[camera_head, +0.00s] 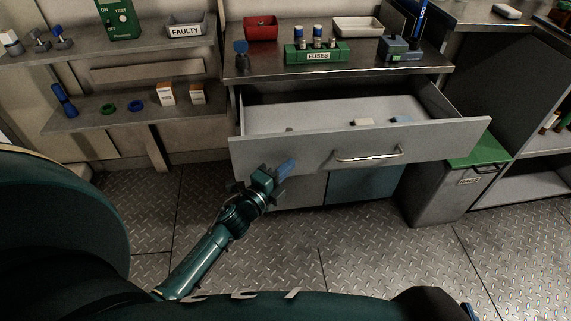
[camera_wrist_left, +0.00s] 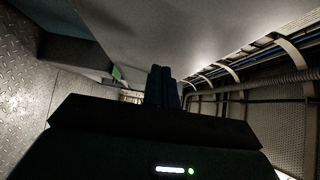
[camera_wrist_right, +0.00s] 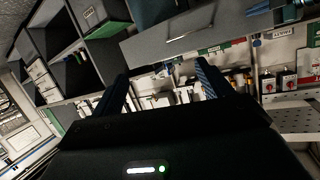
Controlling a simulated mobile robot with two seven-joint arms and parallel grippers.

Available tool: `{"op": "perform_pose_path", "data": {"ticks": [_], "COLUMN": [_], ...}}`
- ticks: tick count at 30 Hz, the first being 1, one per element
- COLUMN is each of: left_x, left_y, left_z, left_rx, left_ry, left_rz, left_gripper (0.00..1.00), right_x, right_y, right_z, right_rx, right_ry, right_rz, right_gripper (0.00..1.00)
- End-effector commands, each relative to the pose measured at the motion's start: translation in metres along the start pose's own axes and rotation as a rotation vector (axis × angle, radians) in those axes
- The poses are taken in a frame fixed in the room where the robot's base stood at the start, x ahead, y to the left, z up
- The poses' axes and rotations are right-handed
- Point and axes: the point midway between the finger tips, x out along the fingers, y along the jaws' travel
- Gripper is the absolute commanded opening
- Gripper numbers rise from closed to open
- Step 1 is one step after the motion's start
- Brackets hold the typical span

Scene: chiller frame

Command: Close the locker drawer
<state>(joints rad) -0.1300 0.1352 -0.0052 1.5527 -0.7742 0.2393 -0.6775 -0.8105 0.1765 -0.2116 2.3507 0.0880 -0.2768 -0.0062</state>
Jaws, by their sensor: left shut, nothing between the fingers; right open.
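The locker drawer (camera_head: 300,151) is pulled out from under the steel counter, and its open inside shows several small items. Its grey front carries a bar handle (camera_head: 369,154), right of centre. My left gripper (camera_head: 286,169) is shut and empty at the lower left part of the drawer front; I cannot tell whether it touches. Its closed fingers show in the left wrist view (camera_wrist_left: 161,84), with a large grey surface above them. My right gripper (camera_wrist_right: 160,82) is open and empty in the right wrist view, where a grey front with a bar handle (camera_wrist_right: 190,38) shows beyond it.
The counter (camera_head: 240,68) above holds a green fuse block (camera_head: 316,53), a red bin (camera_head: 261,28) and a white tray (camera_head: 358,27). A grey bin with a green lid (camera_head: 440,190) stands right of the drawer. Shelves are at left. The metal floor in front is clear.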

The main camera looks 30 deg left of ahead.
Motion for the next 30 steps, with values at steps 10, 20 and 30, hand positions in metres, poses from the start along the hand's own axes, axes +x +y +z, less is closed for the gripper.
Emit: {"op": "perform_pose_path", "data": {"ticks": [10,20,30], "left_x": [0.01,0.013,0.051], "left_y": [0.0,0.0,0.002], "left_z": [0.01,0.013,0.052], "left_rx": [-0.002,-0.001,0.005], "left_ry": [0.0,0.0,-0.001], "left_rz": [0.0,-0.001,-0.003], "left_gripper": [0.0,0.0,0.0], "right_x": [0.0,0.0,-0.003], "right_y": [0.0,0.0,0.004], "right_z": [-0.001,0.0,0.004], "right_rx": [-0.001,-0.001,-0.013], "right_ry": [0.004,0.004,0.035], "right_rz": [0.0,0.001,0.011], "right_gripper": [0.78,0.78,0.78]}}
